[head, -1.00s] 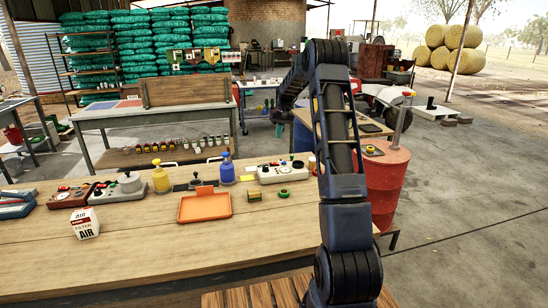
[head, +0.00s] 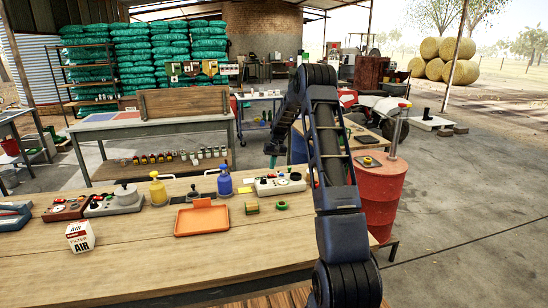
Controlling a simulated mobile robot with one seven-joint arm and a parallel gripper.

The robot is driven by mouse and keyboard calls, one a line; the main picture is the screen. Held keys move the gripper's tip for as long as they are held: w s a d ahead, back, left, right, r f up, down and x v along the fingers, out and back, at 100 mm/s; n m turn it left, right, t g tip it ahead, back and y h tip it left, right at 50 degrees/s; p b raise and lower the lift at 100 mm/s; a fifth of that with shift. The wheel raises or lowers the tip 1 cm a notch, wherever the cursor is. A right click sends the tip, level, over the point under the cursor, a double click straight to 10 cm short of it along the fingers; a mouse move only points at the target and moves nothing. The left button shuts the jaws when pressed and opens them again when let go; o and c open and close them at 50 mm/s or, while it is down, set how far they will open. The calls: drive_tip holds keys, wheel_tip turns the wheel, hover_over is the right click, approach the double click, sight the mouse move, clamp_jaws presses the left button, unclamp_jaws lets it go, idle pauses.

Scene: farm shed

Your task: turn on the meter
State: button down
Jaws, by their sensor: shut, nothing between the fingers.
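Several control boxes stand along the back of the wooden table; I cannot tell for sure which is the meter. A white box (head: 280,184) with knobs and small coloured buttons stands at the right. A grey-white box with a large dark knob (head: 114,201) and a red-brown box with dials (head: 68,208) stand at the left. My gripper (head: 271,163) hangs fingers down above and slightly behind the white box, apart from it as far as I can tell. It is small in view, shut and empty.
An orange tray (head: 202,220), a yellow bottle (head: 158,192), a blue bottle (head: 224,184), a yellow-green block (head: 252,208) and a white air filter carton (head: 80,237) share the table (head: 160,265). A red drum (head: 382,200) stands right of it. The table's front is clear.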

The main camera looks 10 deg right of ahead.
sight(274, 176)
drive_tip(key=shift+a+f, duration=0.2)
drive_tip(key=shift+f, duration=0.65)
drive_tip(key=shift+a+f, duration=0.15)
drive_tip(key=shift+f, duration=0.65)
drive_tip(key=shift+f, duration=0.1)
drive_tip(key=shift+s+a+f+h, duration=0.1)
drive_tip(key=shift+a+f+h, duration=0.2)
drive_tip(key=shift+h, duration=0.2)
drive_tip(key=shift+d, duration=0.15)
drive_tip(key=shift+d+f, duration=0.1)
drive_tip(key=shift+f, duration=0.05)
drive_tip(key=shift+s+d, duration=0.15)
drive_tip(key=shift+d, duration=0.75)
wheel_tip(274, 176, up, 15)
drive_tip(key=shift+w+d+f, duration=0.15)
drive_tip(key=shift+w+d, duration=0.05)
drive_tip(key=shift+d, duration=0.2)
